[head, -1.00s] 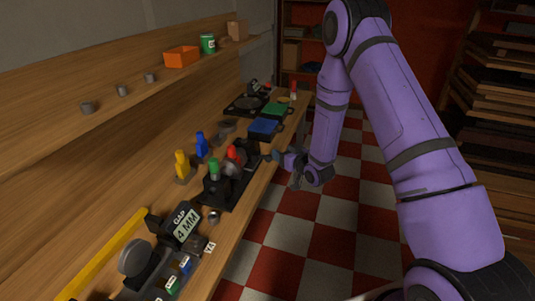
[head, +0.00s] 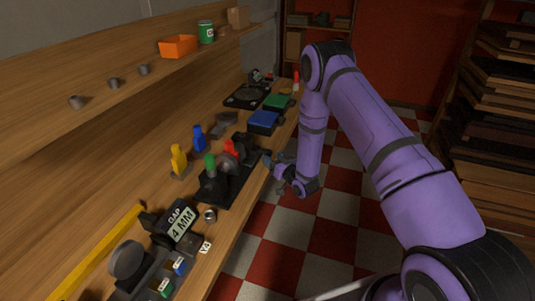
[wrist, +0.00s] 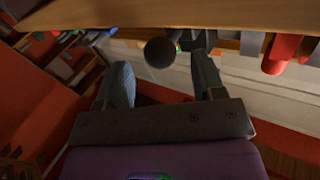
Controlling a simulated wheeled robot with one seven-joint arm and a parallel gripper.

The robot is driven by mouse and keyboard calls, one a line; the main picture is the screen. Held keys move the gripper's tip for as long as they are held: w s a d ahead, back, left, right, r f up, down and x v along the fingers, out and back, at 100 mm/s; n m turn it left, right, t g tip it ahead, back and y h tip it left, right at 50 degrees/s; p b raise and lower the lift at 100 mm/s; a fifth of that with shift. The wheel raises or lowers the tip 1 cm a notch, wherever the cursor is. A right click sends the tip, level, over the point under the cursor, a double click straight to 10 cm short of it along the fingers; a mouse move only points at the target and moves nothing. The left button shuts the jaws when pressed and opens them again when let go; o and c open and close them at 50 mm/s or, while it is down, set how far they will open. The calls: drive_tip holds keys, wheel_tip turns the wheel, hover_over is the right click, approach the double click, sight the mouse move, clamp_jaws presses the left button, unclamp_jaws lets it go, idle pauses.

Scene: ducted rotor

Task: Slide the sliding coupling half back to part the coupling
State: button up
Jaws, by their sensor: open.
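A black base plate (head: 241,183) on the bench carries a grey coupling-like assembly (head: 229,163) with a red-topped handle (head: 231,147) and a green-topped handle (head: 210,162). I cannot tell which half slides or whether the halves touch. My gripper (head: 271,168) is at the bench's front edge, right of the base plate, open and empty. In the wrist view my two fingers (wrist: 163,78) are apart. A dark round knob (wrist: 160,52) shows between and beyond their tips, apart from them. A red part (wrist: 282,52) shows at the upper right there.
Yellow (head: 178,160) and blue (head: 199,138) upright pieces stand behind the base plate. A "GAP 4 MM" display (head: 180,222) stands nearer on the bench. Blue (head: 264,122) and green (head: 277,101) blocks lie farther along. The checkered floor right of the bench is open.

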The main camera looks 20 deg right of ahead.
sight(268, 153)
drive_tip(key=shift+x, duration=2.15)
drive_tip(key=c, duration=1.1)
drive_tip(key=w+d, duration=0.2)
drive_tip(key=shift+w, duration=0.3)
drive_tip(key=shift+w+d, duration=0.25)
drive_tip(key=shift+d, duration=0.05)
drive_tip(key=shift+r, duration=0.1)
drive_tip(key=o, duration=1.1)
drive_tip(key=shift+w+d, duration=0.1)
drive_tip(key=shift+w, duration=0.05)
